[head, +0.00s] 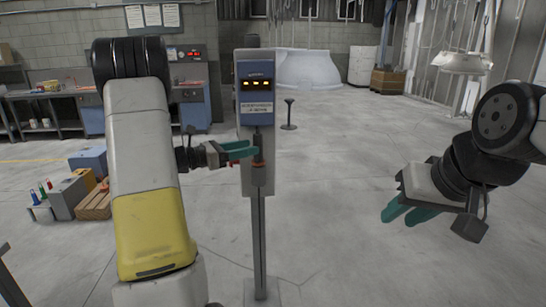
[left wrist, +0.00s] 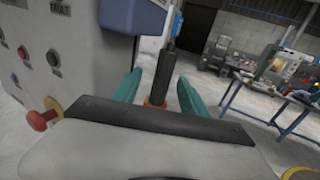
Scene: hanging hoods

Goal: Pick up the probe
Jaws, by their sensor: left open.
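The probe (head: 257,143) is a dark upright rod on the front of a grey post-mounted stand, below its display. In the left wrist view the probe (left wrist: 160,78) stands between the two spread fingers (left wrist: 158,92), with a gap visible on the right side; contact on the left cannot be told. My right gripper (head: 406,214) hangs at the right, its teal fingers apart and empty, away from the stand.
The stand's blue display panel (head: 256,88) is above the probe. A grey box with buttons and a red knob (left wrist: 38,121) is close at left in the wrist view. Boxes and a wooden crate (head: 95,205) lie on the floor at left. Floor between stand and right arm is clear.

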